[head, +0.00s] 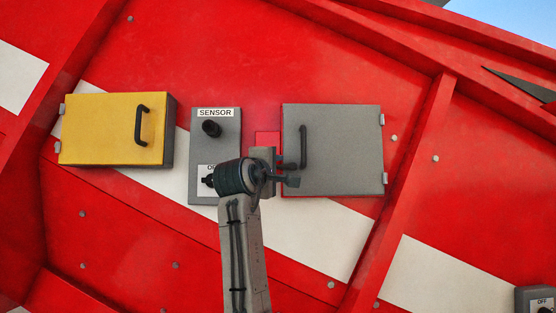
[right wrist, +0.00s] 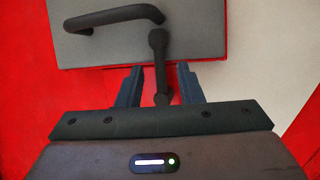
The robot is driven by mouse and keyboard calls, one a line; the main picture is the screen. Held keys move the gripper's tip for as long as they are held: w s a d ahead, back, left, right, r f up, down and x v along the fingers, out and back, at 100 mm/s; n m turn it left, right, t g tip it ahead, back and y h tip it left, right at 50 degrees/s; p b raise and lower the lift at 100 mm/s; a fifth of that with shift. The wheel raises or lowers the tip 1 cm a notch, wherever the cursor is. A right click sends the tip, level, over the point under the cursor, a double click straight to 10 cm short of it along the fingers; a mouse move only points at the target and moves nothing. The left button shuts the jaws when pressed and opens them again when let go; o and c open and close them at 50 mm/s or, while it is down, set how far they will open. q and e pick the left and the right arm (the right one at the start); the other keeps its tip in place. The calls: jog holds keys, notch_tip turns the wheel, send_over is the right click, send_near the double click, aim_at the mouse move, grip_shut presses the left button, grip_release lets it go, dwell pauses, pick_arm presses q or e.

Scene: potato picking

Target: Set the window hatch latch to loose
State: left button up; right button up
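The window hatch is a grey square door (head: 345,150) with a dark bar handle (head: 303,146), right of centre in the head view. The hatch (right wrist: 200,40) and its handle (right wrist: 110,18) also show at the top of the right wrist view. A dark latch lever (right wrist: 158,62) with a round end lies at the hatch edge. My right gripper (head: 289,172) is at the hatch's left edge. In the right wrist view my right gripper (right wrist: 161,84) is open, with the lever between its fingers and gaps on both sides. My left gripper is out of view.
A grey sensor box (head: 231,145) with dark knobs stands left of the hatch, partly hidden by my right arm. A yellow box (head: 110,130) with a handle is further left. The red wall (head: 330,60) has raised ribs. Another switch box (head: 537,299) is at the bottom right.

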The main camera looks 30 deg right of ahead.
jog(key=shift+w+d+r, duration=0.1)
jog(key=shift+w+d, duration=0.35)
jog(key=shift+w, duration=0.05)
grip_shut()
